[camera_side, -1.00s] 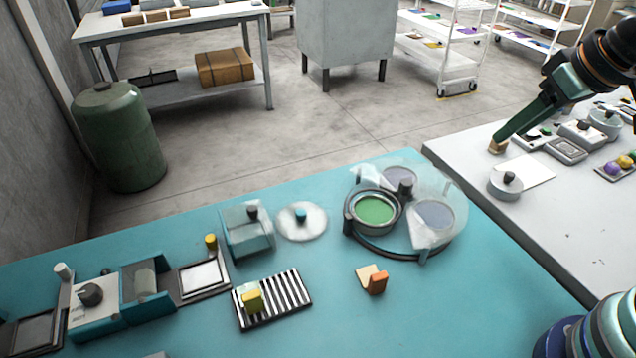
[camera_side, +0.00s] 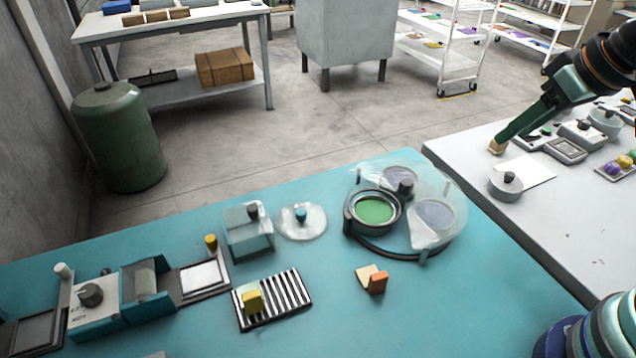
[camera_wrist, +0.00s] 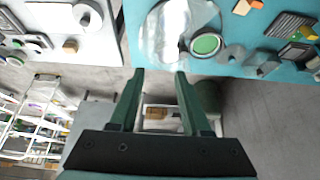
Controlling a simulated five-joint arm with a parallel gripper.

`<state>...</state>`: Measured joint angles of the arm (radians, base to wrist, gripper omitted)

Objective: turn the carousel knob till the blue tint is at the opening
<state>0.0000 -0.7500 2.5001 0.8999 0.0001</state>
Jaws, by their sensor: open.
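The carousel (camera_side: 385,250) stands at the right of the teal table under a clear, cloudy cover. A ring-shaped opening at its front left shows a green tint (camera_side: 374,209). Two greyish-blue discs show dimly through the cover, one at the back (camera_side: 399,176) and one at the right (camera_side: 434,215); I cannot tell their exact tints. The dark knob (camera_side: 405,189) stands up near the middle. In the wrist view the green tint (camera_wrist: 206,44) lies beyond my fingers. My gripper (camera_wrist: 160,73) is open and empty, well away from the carousel, up at the right in the side view.
An orange-and-tan piece (camera_side: 376,281) lies in front of the carousel. A clear disc with a teal knob (camera_side: 301,216) and a striped pad (camera_side: 283,300) lie to its left. A white table (camera_side: 500,225) with a round lidded pot (camera_side: 507,187) stands at the right.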

